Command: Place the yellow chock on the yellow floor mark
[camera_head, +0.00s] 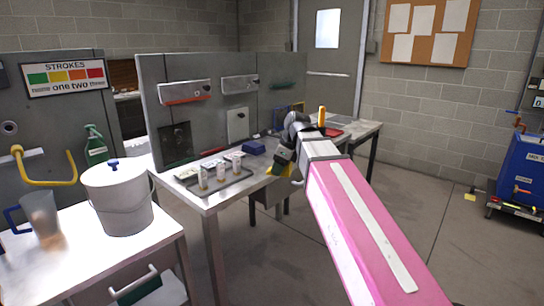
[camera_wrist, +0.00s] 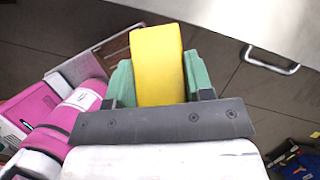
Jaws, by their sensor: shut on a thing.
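The yellow chock (camera_wrist: 158,55) is clamped between the green fingers of my gripper (camera_wrist: 161,80) in the wrist view, its far end standing out past the fingertips. In the head view my gripper (camera_head: 284,164) is small and partly hidden by my wrist, beside the right part of the workbench; a bit of yellow shows there. A small yellow patch (camera_head: 470,197) lies on the floor at the right, near the blue unit; it looks like the yellow floor mark. I cannot make out the mark in the wrist view.
The workbench (camera_head: 214,199) holds a tray (camera_head: 222,187) with small bottles. A white bucket (camera_head: 118,197) and a jug (camera_head: 42,220) stand on the left table. The blue unit (camera_head: 522,170) stands at the right wall. The floor (camera_head: 420,200) between is clear.

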